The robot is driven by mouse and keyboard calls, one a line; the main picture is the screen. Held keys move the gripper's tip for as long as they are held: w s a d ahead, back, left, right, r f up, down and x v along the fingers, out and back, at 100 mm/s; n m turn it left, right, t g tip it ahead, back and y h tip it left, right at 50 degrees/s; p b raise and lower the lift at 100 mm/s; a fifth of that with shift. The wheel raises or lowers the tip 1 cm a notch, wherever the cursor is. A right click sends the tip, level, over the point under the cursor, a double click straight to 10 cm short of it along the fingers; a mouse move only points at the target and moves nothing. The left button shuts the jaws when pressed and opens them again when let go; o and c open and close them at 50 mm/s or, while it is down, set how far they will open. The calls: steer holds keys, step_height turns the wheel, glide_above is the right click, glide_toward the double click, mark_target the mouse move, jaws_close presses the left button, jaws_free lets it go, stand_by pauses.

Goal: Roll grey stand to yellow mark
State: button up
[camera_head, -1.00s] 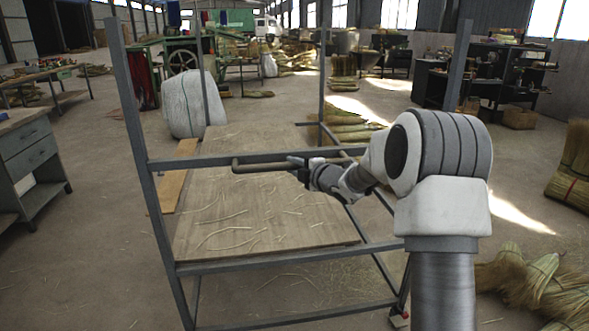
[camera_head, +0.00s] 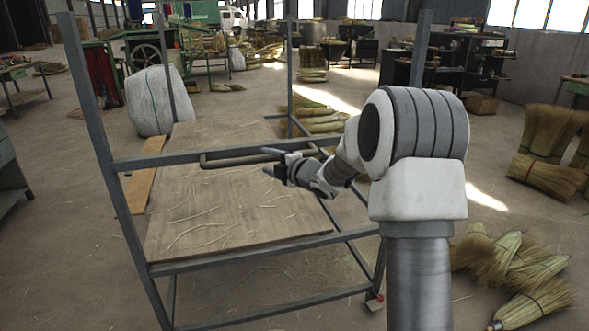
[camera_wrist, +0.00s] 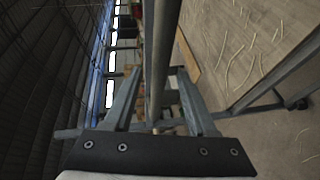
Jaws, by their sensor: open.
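The grey stand (camera_head: 127,215) is a tall metal frame with a wooden shelf (camera_head: 235,195) littered with straw. A brownish handle bar (camera_head: 225,163) runs across its near side. My gripper (camera_head: 268,162) is at the right part of this bar, with its jaws open. In the wrist view, the bar (camera_wrist: 158,55) runs lengthwise between the two spread fingers of my gripper (camera_wrist: 160,88); whether either finger touches it I cannot tell. A wheel with a red part (camera_head: 374,299) shows at the stand's near right foot. I see no yellow mark in these views.
A grey cabinet (camera_head: 10,170) is at the left edge. Brooms (camera_head: 515,270) lie on the floor at right. Open floor (camera_head: 60,260) shows left of the stand.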

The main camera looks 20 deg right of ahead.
steer(key=p+v, duration=0.1)
steer(key=v, duration=1.3)
steer(key=shift+d+r, duration=0.1)
steer(key=shift+r, duration=0.05)
